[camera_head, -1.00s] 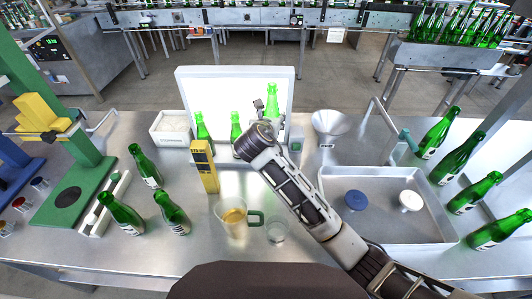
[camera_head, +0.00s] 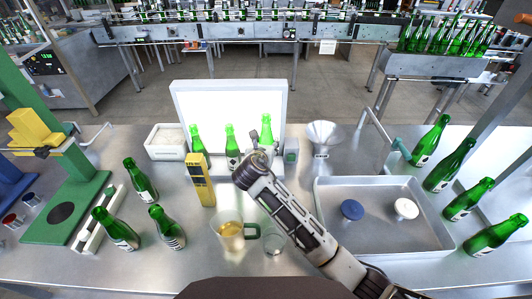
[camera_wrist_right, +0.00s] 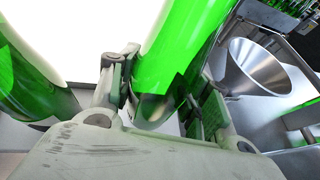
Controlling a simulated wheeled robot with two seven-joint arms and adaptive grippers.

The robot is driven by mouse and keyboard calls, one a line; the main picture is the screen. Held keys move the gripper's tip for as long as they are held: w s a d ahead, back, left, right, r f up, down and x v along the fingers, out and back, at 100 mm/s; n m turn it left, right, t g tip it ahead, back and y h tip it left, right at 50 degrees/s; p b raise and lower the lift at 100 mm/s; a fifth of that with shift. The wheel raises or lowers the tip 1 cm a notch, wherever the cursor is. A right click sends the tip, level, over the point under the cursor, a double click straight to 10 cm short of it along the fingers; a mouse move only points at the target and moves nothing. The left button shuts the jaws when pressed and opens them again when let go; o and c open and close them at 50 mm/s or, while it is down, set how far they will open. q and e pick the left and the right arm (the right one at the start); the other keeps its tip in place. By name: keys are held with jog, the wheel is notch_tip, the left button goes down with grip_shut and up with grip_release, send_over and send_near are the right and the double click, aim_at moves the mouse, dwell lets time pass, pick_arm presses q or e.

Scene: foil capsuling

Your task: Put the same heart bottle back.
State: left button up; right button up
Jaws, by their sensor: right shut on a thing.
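My right gripper (camera_head: 259,143) is in front of the right end of the lit white panel (camera_head: 228,88). It is shut on a green bottle (camera_head: 267,127), held upright; its neck shows above the gripper. In the right wrist view the green bottle (camera_wrist_right: 172,50) is between the two fingers (camera_wrist_right: 165,95). No heart mark is readable on it, and I cannot tell whether its base touches the surface below. Two more green bottles stand before the panel, one at the left (camera_head: 197,138) and one in the middle (camera_head: 232,147). My left gripper is out of view.
A metal funnel (camera_head: 323,138) stands right of the panel. A yellow device (camera_head: 200,180), a jug (camera_head: 229,231) and a glass (camera_head: 273,244) are in front. A metal tray (camera_head: 378,244) is at right. Several green bottles stand at left and right. A white bin (camera_head: 166,143) is left.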

dwell(0.3)
jog(key=shift+f, duration=1.85)
jog(key=shift+f, duration=0.15)
jog(key=o, duration=1.2)
jog(key=shift+o, duration=0.2)
jog(key=v, duration=1.2)
